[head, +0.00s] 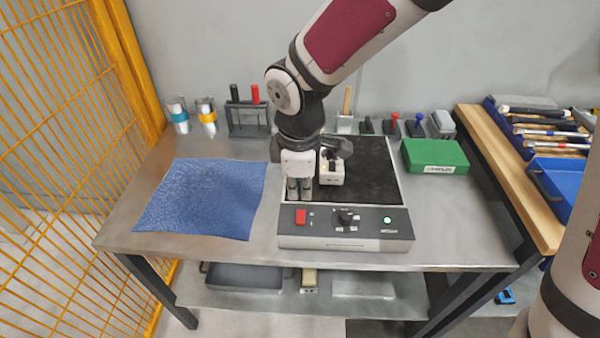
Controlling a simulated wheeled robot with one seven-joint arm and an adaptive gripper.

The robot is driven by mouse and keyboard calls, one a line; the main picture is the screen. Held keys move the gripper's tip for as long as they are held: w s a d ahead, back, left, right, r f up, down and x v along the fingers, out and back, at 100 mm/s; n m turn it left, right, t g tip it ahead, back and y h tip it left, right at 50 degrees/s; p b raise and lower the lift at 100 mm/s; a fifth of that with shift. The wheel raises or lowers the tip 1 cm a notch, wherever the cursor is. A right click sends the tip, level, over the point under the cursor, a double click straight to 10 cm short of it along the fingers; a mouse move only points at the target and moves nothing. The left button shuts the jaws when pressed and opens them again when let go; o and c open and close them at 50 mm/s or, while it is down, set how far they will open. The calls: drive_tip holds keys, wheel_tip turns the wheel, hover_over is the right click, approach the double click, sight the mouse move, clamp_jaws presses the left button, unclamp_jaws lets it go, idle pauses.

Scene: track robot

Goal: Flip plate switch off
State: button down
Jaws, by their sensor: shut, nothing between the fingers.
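The plate switch appears to be the red rocker (300,216) at the left of the grey front panel of a hot plate (375,243). A black dial (345,217) sits right of it, and a small green light (388,219) is lit at the panel's right. My gripper (299,197) points down just behind and above the red rocker, shut and empty. I cannot tell whether the fingertips touch the panel. My arm and gripper hide part of the black plate surface (372,175). The rocker's tilt is too small to read.
A white block-like object (332,170) sits on the plate, right beside my gripper. A blue cloth (205,200) lies left and a green box (435,155) right. Small holders and tools line the table's back edge. A yellow mesh fence (75,130) stands at the left.

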sight(301, 213)
drive_tip(key=f, duration=0.2)
drive_tip(key=f+b, duration=0.1)
drive_tip(key=f, duration=0.4)
drive_tip(key=shift+w+f+b, duration=0.1)
drive_tip(key=shift+w+b, duration=0.2)
drive_tip(key=shift+w, duration=0.1)
drive_tip(key=shift+w+f, duration=0.15)
drive_tip(key=shift+f, duration=0.2)
drive_tip(key=shift+r+p, duration=0.1)
drive_tip(key=shift+p, duration=0.3)
drive_tip(key=shift+g+p, duration=0.5)
drive_tip(key=shift+p, duration=0.2)
drive_tip(key=shift+w+d+f, duration=0.15)
drive_tip(key=shift+w+f, duration=0.1)
drive_tip(key=shift+f, duration=0.1)
drive_tip(key=shift+s, duration=0.1)
